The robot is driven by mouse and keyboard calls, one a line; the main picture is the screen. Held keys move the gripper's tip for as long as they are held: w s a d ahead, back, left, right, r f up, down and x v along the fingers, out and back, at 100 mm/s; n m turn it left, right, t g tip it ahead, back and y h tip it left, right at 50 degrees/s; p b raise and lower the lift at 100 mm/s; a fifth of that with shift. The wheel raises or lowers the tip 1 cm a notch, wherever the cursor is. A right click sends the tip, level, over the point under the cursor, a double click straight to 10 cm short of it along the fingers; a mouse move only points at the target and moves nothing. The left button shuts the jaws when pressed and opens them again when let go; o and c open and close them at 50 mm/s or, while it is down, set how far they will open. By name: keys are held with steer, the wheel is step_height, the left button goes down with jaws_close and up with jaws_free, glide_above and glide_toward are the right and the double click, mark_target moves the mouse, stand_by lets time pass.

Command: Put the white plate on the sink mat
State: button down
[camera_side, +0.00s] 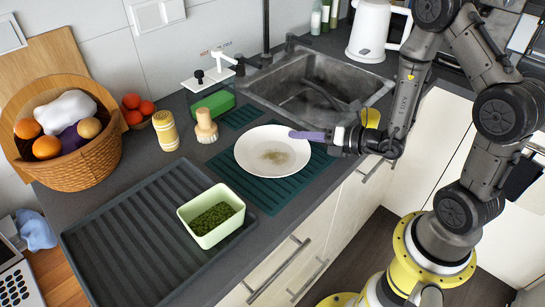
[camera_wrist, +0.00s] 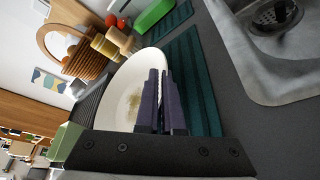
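The white plate (camera_side: 258,158), with a brownish stain in its middle, lies over the dark green ribbed sink mat (camera_side: 287,188). The mat shows around its front and right side; whether the plate rests fully on it is hard to tell. My gripper (camera_side: 292,134) is at the plate's right rim, its purple fingers reaching in sideways. In the wrist view the fingers (camera_wrist: 160,90) are close together across the rim of the plate (camera_wrist: 118,98), one on its inner side and one toward the mat (camera_wrist: 205,98). They appear shut on the rim; the contact itself is hidden.
A black drying tray (camera_side: 130,240) holds a pale green tub (camera_side: 200,228) left of the mat. The grey sink (camera_side: 300,75) is behind. A wooden brush (camera_side: 206,127), yellow shaker (camera_side: 165,130) and green block (camera_side: 215,104) stand near the plate. A fruit basket (camera_side: 85,165) is further left.

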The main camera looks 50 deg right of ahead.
steer(key=shift+f, duration=0.2)
steer(key=c, duration=1)
jaws_free()
steer(key=shift+f, duration=0.1)
steer(key=shift+o, duration=0.2)
steer(key=v, duration=1.2)
steer(key=shift+v, duration=0.9)
steer(key=shift+a, duration=0.1)
